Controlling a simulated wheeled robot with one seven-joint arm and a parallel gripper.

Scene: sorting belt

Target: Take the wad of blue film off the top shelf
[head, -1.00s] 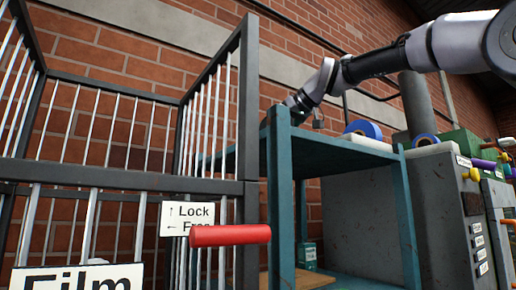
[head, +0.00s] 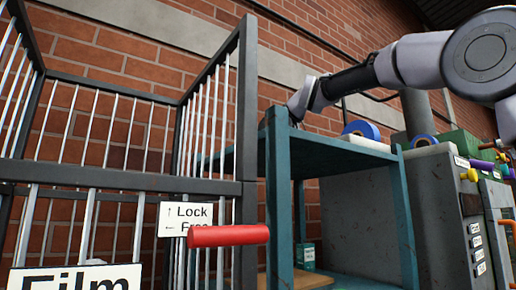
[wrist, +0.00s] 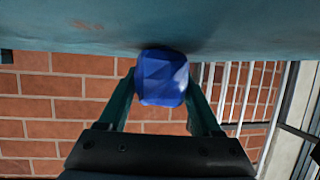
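The wad of blue film (wrist: 161,78) is a dark blue, faceted lump in the wrist view. It sits between the two teal fingers of my gripper (wrist: 161,88), which meet it on both sides, so the gripper looks shut on it. The wad overlaps the edge of the teal top shelf (wrist: 60,38) in that view; I cannot tell whether it still touches the shelf. In the head view the top shelf (head: 335,152) stands right of centre. My gripper and the wad are hidden there behind the shelf's near corner.
A blue roll (head: 361,130) and a white roll (head: 364,143) lie at the shelf's right end. A barred cage (head: 247,110) with a red handle (head: 228,236) stands left of the shelf. A brick wall (head: 140,75) is close behind. A grey cabinet (head: 436,200) stands right.

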